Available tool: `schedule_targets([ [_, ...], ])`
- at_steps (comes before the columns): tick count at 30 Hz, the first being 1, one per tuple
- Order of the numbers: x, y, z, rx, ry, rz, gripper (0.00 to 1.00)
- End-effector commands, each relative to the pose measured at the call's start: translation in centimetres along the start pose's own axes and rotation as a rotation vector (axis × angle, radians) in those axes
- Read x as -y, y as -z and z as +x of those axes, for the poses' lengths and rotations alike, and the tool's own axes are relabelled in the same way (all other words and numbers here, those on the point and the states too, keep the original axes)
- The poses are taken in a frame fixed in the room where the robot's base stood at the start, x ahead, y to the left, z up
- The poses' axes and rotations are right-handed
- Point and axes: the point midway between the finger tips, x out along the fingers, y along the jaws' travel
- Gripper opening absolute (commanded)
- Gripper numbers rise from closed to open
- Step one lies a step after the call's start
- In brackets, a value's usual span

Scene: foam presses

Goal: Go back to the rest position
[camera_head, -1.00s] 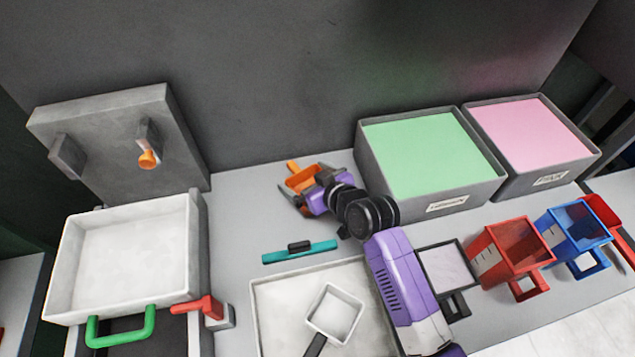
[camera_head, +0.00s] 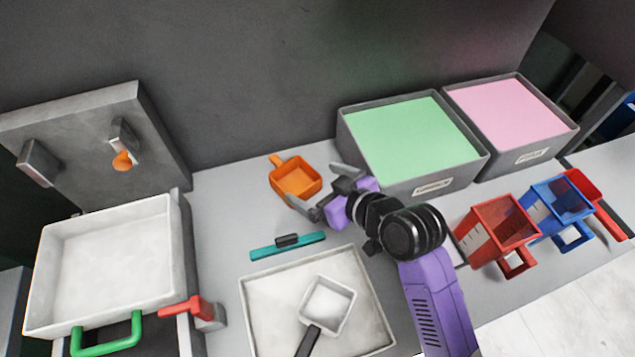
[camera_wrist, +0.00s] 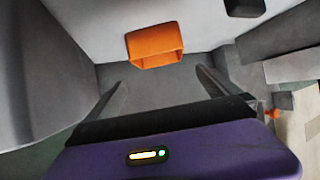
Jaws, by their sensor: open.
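My gripper (camera_head: 328,190) is open and empty above the table, just right of the orange scoop (camera_head: 296,178). The orange scoop lies on the table near the back wall, apart from the fingers. In the wrist view the orange scoop (camera_wrist: 155,46) shows ahead of and between my two spread fingers (camera_wrist: 160,92). My purple and black arm reaches in from the lower right in the head view.
The green bin (camera_head: 347,133) and the pink bin (camera_head: 567,126) stand right of my gripper. A teal tool (camera_head: 300,242) and a grey tray (camera_head: 262,310) lie in front. The open press (camera_head: 182,255) is left. Red (camera_head: 490,240) and blue (camera_head: 545,222) cups stand right.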

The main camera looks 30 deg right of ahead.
Motion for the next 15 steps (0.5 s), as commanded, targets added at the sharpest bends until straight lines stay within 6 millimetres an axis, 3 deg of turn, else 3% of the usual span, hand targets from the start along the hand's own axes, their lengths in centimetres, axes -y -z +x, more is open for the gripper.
schedule_targets([
  [11,0.0,0.0,0.0,0.0,0.0,0.004,1.0],
  [15,-0.8,1.4,-0.1,-0.054,-0.03,0.034,1.0],
])
